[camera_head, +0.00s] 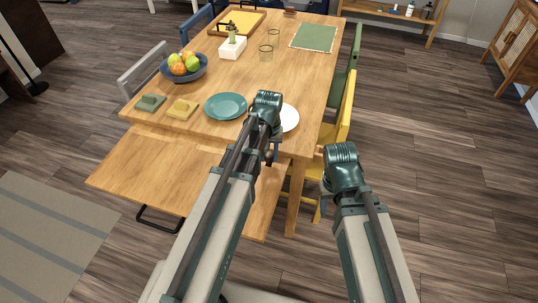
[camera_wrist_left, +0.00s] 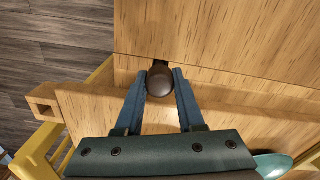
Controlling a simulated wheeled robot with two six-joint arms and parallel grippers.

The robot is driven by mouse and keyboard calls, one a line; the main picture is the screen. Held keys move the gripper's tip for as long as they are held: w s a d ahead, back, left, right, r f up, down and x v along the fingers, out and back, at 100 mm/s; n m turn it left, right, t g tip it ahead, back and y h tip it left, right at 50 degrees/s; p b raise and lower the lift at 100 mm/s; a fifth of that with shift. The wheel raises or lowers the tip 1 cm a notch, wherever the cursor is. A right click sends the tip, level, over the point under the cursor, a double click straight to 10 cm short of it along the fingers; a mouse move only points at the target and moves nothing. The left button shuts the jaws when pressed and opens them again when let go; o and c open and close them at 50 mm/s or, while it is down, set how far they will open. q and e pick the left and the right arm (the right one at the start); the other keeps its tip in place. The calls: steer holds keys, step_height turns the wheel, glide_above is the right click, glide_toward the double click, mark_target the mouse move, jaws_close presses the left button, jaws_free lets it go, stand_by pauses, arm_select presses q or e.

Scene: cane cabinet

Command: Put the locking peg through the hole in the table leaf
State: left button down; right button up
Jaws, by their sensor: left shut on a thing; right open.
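The wooden table leaf (camera_head: 165,175) extends from the near side of the table. It also fills the top of the left wrist view (camera_wrist_left: 230,35). My left gripper (camera_head: 271,155) is over the right end of the leaf, near the table corner. In the left wrist view its blue fingers (camera_wrist_left: 160,88) are shut on the dark brown round head of the locking peg (camera_wrist_left: 160,80). A small dark opening (camera_wrist_left: 158,63) shows just beyond the head. The peg's shaft is hidden, so I cannot tell whether it is in the hole. My right gripper (camera_head: 325,207) is open, right of the table, mostly hidden by its wrist.
The table (camera_head: 290,85) holds a teal plate (camera_head: 226,106), a white plate (camera_head: 290,118), folded napkins (camera_head: 183,109) and a fruit bowl (camera_head: 185,68). A yellow chair (camera_head: 346,105) stands at the table's right side. Open floor (camera_head: 450,190) lies farther right.

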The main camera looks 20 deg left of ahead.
arm_select(q)
steer(key=shift+f+b, duration=0.75)
steer(key=shift+f, duration=0.15)
steer(key=shift+c, duration=2.2)
jaws_free()
steer(key=shift+r, duration=0.1)
step_height(320, 180, up, 14)
steer(key=p, duration=1.4)
steer(key=s+d+m+y, duration=0.1)
steer(key=s+d+m, duration=0.5)
steer(key=s+d, duration=0.4)
steer(key=s, duration=0.4)
steer(key=shift+s+d, duration=0.25)
